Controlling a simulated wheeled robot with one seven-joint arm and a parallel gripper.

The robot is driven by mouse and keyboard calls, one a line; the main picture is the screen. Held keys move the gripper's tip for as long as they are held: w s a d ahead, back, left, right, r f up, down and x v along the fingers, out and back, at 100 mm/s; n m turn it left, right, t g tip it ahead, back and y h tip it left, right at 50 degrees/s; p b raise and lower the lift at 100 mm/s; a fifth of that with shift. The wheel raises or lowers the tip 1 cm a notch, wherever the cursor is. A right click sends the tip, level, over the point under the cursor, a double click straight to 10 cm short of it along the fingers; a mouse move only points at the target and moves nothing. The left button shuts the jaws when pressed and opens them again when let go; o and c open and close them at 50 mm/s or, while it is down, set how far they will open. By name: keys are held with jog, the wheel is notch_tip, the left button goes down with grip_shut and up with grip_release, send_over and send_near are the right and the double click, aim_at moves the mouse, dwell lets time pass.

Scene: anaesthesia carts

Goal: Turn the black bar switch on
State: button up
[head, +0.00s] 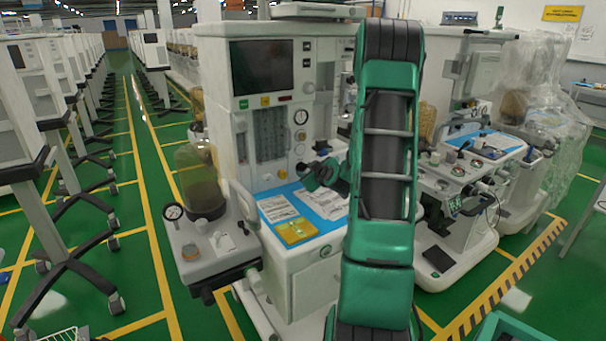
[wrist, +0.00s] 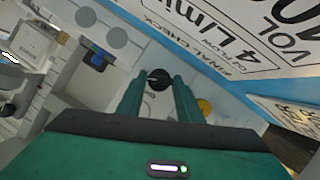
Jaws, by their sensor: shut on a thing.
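The black bar switch (wrist: 158,77) shows in the wrist view as a small dark round-looking piece on the pale front panel, between my fingertips. My gripper (wrist: 160,84) has its two green fingers shut on it, one on each side. The switch's exact turn angle is too small to tell. In the head view my gripper (head: 310,177) is at the front panel of the middle anaesthesia machine (head: 215,70), just above its blue worktop. The switch itself is hidden there behind my gripper.
Printed sheets (head: 322,201) and a yellow pad (head: 296,232) lie on the blue worktop below my gripper. A round gauge (head: 300,117) and a dark screen (head: 262,66) are above. Another cart (head: 455,185) stands close on the right. Green floor aisle (head: 150,200) is open at left.

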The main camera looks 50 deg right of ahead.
jog(key=shift+w+m+y, duration=0.1)
jog(key=shift+m+y, duration=1.2)
jog(key=shift+m, duration=0.4)
jog(key=o, duration=1.1)
jog(key=shift+w+f, duration=0.1)
jog(key=shift+d, duration=0.1)
jog(key=shift+s+r, duration=0.25)
jog(key=shift+s, duration=0.3)
jog(key=v, duration=0.9)
jog(key=shift+s+a, duration=0.2)
jog(key=shift+s, duration=0.15)
